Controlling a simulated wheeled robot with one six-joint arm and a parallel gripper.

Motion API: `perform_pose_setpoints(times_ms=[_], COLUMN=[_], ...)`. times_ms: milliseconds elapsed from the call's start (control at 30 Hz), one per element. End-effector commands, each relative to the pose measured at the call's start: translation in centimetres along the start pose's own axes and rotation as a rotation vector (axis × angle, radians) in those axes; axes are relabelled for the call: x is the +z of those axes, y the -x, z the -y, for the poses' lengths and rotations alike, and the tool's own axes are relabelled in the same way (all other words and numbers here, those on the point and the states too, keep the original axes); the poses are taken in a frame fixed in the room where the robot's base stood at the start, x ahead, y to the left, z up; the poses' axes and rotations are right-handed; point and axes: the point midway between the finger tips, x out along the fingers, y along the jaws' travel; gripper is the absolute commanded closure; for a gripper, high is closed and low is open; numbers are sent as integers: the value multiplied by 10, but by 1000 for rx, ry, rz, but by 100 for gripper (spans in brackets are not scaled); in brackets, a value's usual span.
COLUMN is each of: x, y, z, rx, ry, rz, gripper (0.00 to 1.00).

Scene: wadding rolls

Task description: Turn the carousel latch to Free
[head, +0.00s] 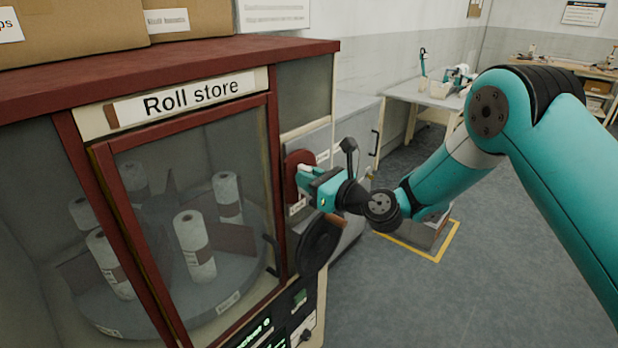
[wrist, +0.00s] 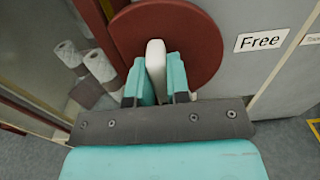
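The carousel latch is a dark red disc (wrist: 195,50) with a white lever (wrist: 156,58) on the panel right of the Roll store's glass door. The disc also shows in the head view (head: 293,163). My gripper (wrist: 158,80) has one teal finger on each side of the lever and looks closed on it; the finger tips and lever's lower part are partly hidden. The lever stands roughly upright in the wrist view, not toward the "Free" label (wrist: 262,40) at the disc's right. In the head view my gripper (head: 304,178) is at the disc.
The glass door (head: 200,220) shows several white rolls on a round carousel (head: 210,318). A dark handwheel (head: 318,243) sits just below my gripper. A control panel (head: 285,328) is lower down. Grey floor (head: 400,310) lies open to the right.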

Motion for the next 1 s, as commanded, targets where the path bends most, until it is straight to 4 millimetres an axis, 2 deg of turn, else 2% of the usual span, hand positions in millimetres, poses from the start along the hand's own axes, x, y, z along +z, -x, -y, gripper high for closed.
perform_pose_setpoints(times_ms=[467,667,1000], x=[-1,-3,-5], y=[0,0,0], z=[-1,-3,-6], rx=[1,1,2], ry=[59,185,499], rz=[0,0,1], gripper=[100,100,100])
